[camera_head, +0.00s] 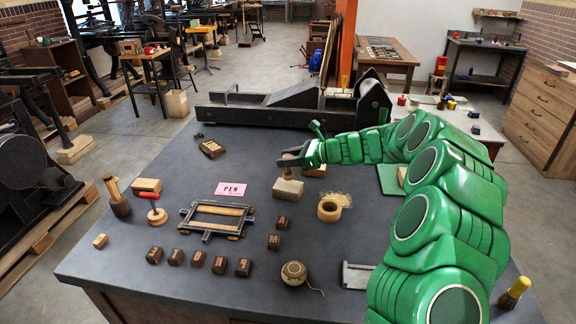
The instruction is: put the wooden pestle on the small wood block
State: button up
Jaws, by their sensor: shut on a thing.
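My green arm reaches in from the right, and my gripper (291,158) is at the middle of the grey table. It is shut on the wooden pestle (288,173), a small brown piece mostly hidden by the fingers. The small wood block (288,192), pale and box-shaped, is directly below the pestle in the picture. The pestle's lower end meets the block's top edge in the view. I cannot tell whether they touch or a small gap is left.
A pink "PEN" card (231,189) and a wooden frame (216,219) are left of the block. A tape roll (329,209) is to its right, and several dark small blocks (220,265) stand in front. A long black press (290,107) lies behind.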

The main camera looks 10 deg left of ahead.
jog(key=shift+f, duration=1.25)
jog(key=shift+f, duration=0.15)
jog(key=o, duration=1.1)
jog(key=shift+d+r, duration=0.25)
jog(key=v, duration=1.1)
jog(key=shift+s+d+r, duration=0.1)
jog(key=shift+s+d, duration=0.05)
jog(key=shift+d, duration=0.05)
